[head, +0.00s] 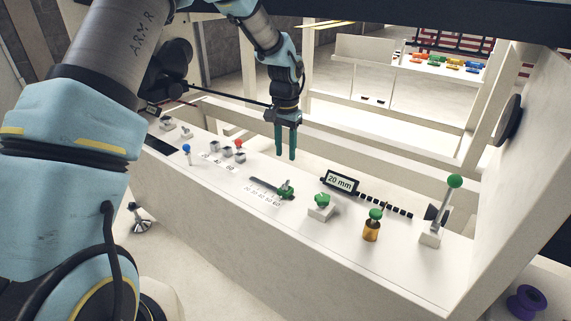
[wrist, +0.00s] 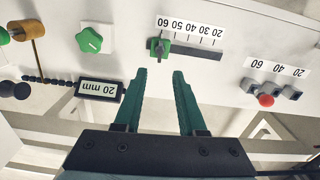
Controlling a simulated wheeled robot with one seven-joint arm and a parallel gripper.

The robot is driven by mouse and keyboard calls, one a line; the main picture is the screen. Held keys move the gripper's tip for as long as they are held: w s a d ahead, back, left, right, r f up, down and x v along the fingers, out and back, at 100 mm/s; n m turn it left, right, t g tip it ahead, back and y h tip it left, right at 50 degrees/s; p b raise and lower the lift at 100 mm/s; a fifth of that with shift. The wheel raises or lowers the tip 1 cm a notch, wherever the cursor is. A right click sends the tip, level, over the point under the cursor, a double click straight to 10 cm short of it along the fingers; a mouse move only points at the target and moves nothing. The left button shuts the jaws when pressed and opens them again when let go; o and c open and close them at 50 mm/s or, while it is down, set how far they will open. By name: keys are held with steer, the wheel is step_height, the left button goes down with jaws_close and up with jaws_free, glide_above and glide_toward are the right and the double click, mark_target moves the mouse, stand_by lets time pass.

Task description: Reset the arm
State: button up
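My gripper (head: 286,155) hangs pointing down above the white panel (head: 235,215), clear of its surface. In the wrist view my gripper (wrist: 159,74) shows two teal fingers spread apart with nothing between them; it is open and empty. The green slider (head: 285,190) sits in its slot near the end marked 60, below my gripper. The slider (wrist: 160,48) also shows just beyond my fingertips in the wrist view, apart from them, where the panel appears upside down.
A display (head: 339,183) reads "20 mm". Near it stand a green star knob (head: 322,201), an orange post with a green top (head: 371,230) and a green-balled lever (head: 454,181). Left are a red-topped switch (head: 239,145) and a blue-balled lever (head: 187,149). Air around my gripper looks clear.

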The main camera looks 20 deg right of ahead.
steer(key=shift+r, duration=0.3)
steer(key=a+r+n, duration=0.2)
steer(key=a+r, duration=0.1)
steer(key=a, duration=0.7)
steer(key=a+r+n, duration=0.2)
steer(key=a+r, duration=0.1)
steer(key=a, duration=0.7)
steer(key=s+a+n, duration=0.3)
steer(key=s+a, duration=0.2)
steer(key=a, duration=0.3)
steer(key=s+a+r+n+t, duration=0.1)
steer(key=s+a+n, duration=0.2)
steer(key=a, duration=0.6)
steer(key=s, duration=0.2)
steer(key=shift+s+r+t, duration=0.2)
steer(key=shift+s+t, duration=0.1)
steer(key=shift+s, duration=0.1)
